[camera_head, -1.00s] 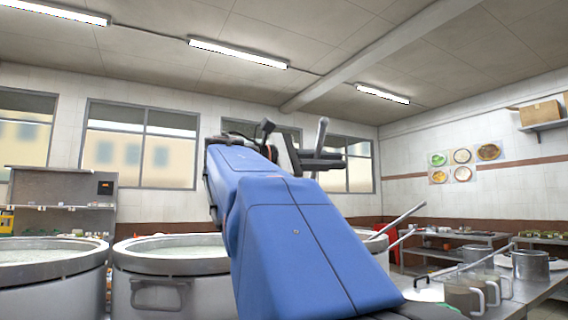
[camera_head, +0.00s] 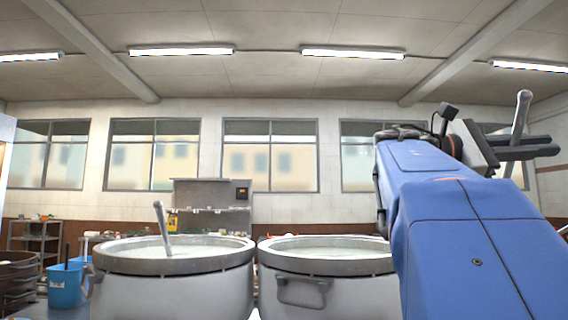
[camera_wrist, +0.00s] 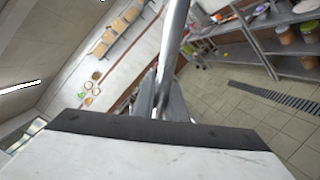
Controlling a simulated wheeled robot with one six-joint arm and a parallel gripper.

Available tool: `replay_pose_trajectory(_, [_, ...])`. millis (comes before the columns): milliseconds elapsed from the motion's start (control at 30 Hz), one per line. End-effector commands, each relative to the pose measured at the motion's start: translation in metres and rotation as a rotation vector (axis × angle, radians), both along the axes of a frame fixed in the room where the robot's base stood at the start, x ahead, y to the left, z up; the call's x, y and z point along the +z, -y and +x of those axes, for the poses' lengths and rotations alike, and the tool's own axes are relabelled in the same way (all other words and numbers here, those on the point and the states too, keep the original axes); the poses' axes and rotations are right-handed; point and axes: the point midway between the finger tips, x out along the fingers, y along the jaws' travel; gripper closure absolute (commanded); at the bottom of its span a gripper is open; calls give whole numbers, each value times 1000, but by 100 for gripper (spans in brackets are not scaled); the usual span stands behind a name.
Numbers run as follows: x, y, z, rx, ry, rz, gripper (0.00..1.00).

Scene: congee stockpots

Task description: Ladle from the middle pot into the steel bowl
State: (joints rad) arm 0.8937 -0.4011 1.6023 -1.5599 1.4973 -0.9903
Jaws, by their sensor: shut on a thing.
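My gripper (camera_head: 522,147) is at the upper right of the head view, shut on a grey metal ladle handle (camera_head: 520,112) that stands nearly upright. In the wrist view the handle (camera_wrist: 173,45) runs up from between the fingers (camera_wrist: 160,105); the ladle's scoop is not visible. The middle pot (camera_head: 283,292), a large steel stockpot with pale liquid, stands at centre, its right side hidden behind my blue arm. My gripper is above and to the right of it in the picture. I cannot make out the steel bowl in any current view.
The left pot (camera_head: 170,290) holds pale liquid and a leaning ladle handle (camera_head: 162,228). Blue buckets (camera_head: 66,284) and a shelf rack (camera_head: 37,238) are at far left. In the wrist view, shelves with jars (camera_wrist: 285,45) stand at right beside open tiled floor (camera_wrist: 225,95).

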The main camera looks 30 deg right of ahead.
Motion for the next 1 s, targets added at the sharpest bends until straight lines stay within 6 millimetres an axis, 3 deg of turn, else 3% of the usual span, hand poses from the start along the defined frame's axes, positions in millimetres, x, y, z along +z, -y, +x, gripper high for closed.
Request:
replay_pose_trajectory(133, [-1,0,-13,-15,0,0,100])
replay_pose_trajectory(1000, [-80,0,-11,-13,0,-1,100])
